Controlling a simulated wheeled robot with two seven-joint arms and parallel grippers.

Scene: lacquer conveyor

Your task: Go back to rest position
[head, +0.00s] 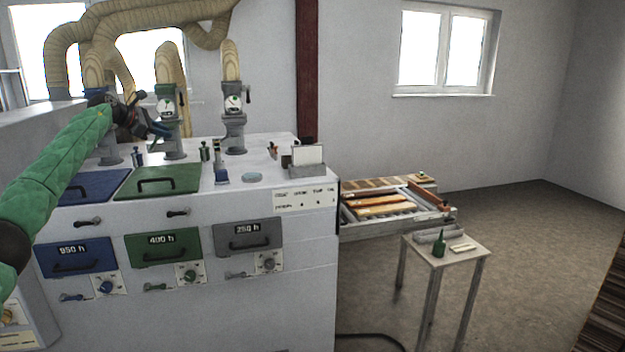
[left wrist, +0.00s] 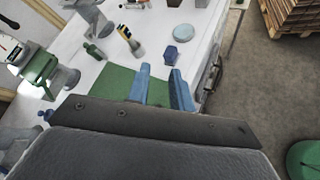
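My left gripper (head: 157,129) is at the end of the green-sleeved arm, raised above the back left of the white machine (head: 290,225). In the left wrist view its two blue fingers (left wrist: 163,80) stand apart with nothing between them. Under them show the green lid (left wrist: 112,82) and the white top. The green lid (head: 158,180) also shows in the head view, shut, beside the blue lid (head: 92,187). My right gripper is in neither view.
Pipes with valves (head: 234,105) rise from the machine top close to my left gripper. Small bottles (head: 205,151), a brush (head: 220,172) and a pale blue disc (head: 252,177) stand there. A small table (head: 470,247) with a green bottle (head: 439,244) and a conveyor (head: 360,230) are right.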

